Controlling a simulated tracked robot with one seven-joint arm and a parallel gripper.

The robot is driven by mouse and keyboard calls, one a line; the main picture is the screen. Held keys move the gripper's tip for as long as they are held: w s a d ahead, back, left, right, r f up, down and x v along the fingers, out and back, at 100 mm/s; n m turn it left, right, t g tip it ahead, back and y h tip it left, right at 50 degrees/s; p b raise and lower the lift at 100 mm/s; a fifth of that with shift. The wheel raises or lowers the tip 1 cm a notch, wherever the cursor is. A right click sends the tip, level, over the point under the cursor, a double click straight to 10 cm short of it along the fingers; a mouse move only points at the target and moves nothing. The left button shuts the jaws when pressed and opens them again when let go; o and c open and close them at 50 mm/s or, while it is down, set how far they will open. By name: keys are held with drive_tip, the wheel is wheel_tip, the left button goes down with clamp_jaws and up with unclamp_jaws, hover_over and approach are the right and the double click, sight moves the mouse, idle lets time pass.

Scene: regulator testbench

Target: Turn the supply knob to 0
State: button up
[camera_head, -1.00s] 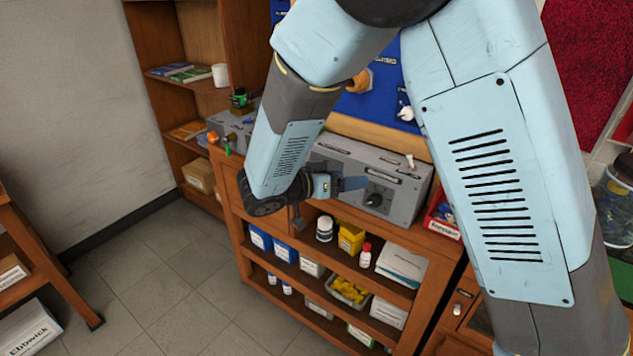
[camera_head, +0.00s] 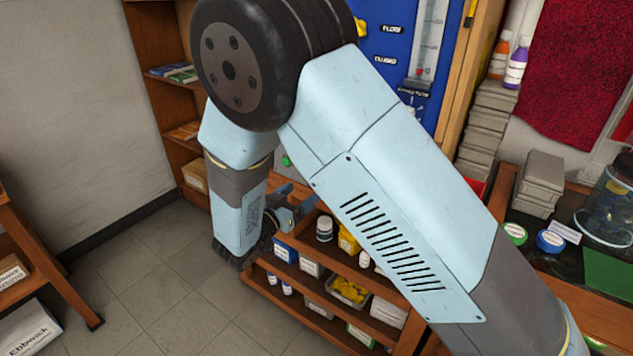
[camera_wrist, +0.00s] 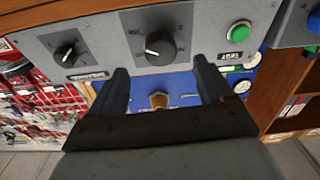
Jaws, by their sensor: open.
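In the wrist view, a grey control box shows a large black knob (camera_wrist: 160,46) with a white pointer mark and a smaller black knob (camera_wrist: 66,53) to its left. I cannot read which one is the supply knob. My gripper (camera_wrist: 163,76) is open, its two dark fingers apart and empty. The large knob appears between and beyond the fingertips, with no visible contact. In the head view, my gripper (camera_head: 296,206) is at the front of the wooden bench, and my arm hides the box and its knobs.
A green button (camera_wrist: 239,32) is on the grey panel. A blue panel (camera_wrist: 185,92) with gauges and a brown-orange knob (camera_wrist: 158,100) shows past the box. Open floor (camera_head: 150,270) lies at the left.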

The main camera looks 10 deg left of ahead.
drive_tip(key=x, duration=0.8)
drive_tip(key=shift+s, duration=0.1)
drive_tip(key=c, duration=0.9)
drive_tip(key=shift+c, duration=0.3)
drive_tip(key=shift+n, duration=0.3)
